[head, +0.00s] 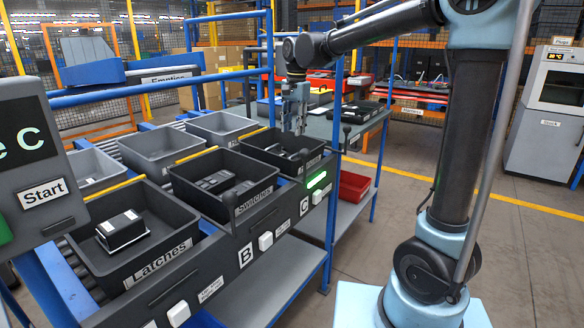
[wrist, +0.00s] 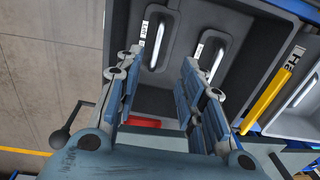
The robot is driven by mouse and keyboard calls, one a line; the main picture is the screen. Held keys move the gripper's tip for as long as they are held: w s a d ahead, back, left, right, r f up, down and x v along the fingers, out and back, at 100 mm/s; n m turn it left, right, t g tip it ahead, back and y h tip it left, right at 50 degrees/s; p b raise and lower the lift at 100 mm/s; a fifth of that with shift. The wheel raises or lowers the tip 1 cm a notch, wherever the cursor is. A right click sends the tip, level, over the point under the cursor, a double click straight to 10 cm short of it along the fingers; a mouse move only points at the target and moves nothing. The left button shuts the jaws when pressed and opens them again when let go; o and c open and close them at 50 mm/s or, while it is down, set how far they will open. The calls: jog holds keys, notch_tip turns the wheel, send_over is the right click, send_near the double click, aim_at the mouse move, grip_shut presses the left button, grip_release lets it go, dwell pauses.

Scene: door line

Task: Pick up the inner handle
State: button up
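Two inner handles lie in the dark bin (head: 253,145) at position C. Each is a dark plate with a pale grip bar and a small white label. In the wrist view one handle (wrist: 160,38) is at upper left and the other handle (wrist: 215,50) is to its right, inside the same bin (wrist: 262,45). In the head view they show only as small dark shapes (head: 290,153). My gripper (head: 294,128) points down over this bin. In the wrist view its two fingers (wrist: 160,65) are wide apart with nothing between them.
To the left stand a Switches bin (head: 240,210) and a Latches bin (head: 150,265) with a boxy black part. Grey bins (head: 155,150) sit behind. Blue posts (head: 338,150) rise close to the right of bin C. A red bin (head: 353,187) is on the lower shelf.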

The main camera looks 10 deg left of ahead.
send_over(293, 157)
jog(key=f, duration=0.4)
jog(key=w+f, duration=0.1)
jog(key=f, duration=0.1)
jog(key=shift+a+f, duration=0.2)
jog(key=shift+f, duration=3.05)
jog(key=shift+c, duration=0.5)
grip_shut()
